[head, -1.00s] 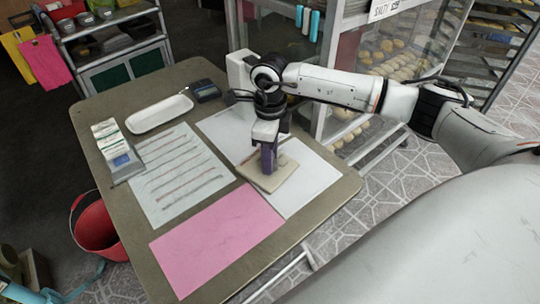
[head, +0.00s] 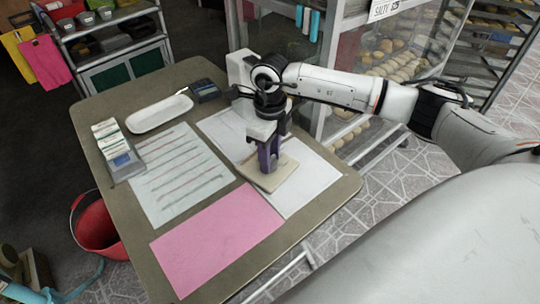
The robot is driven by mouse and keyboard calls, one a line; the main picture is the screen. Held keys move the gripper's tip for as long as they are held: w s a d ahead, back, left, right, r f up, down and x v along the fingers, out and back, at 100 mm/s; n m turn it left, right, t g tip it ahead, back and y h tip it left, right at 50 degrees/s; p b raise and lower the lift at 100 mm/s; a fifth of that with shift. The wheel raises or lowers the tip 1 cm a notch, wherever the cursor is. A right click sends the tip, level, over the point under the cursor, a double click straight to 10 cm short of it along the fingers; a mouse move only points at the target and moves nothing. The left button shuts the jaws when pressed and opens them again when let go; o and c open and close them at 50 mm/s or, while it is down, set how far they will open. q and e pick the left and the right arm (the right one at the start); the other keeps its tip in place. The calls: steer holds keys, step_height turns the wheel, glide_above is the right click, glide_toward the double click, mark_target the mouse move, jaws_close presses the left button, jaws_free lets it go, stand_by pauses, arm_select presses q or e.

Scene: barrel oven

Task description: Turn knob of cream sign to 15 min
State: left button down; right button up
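The cream sign (head: 287,174) is a small flat cream board lying on the white sheet at the right part of the table. My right gripper (head: 268,166) points down over it, with its purple-tinted fingers at or just above the board's middle. The fingers hide the knob, so its pointer and any markings do not show. I cannot tell whether the fingers are closed on the knob or only around it. My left gripper is not in view.
The table (head: 110,200) also bears a pink sheet (head: 215,238), a lined sheet (head: 180,180), a white tray (head: 160,113), a dark card device (head: 206,90) and a grey scale-like device (head: 125,163). A glass bread cabinet (head: 390,45) stands behind my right arm.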

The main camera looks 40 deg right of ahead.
steer(key=o, duration=0.4)
steer(key=shift+r, duration=0.1)
step_height(320, 180, up, 10)
stand_by(0.4)
stand_by(0.4)
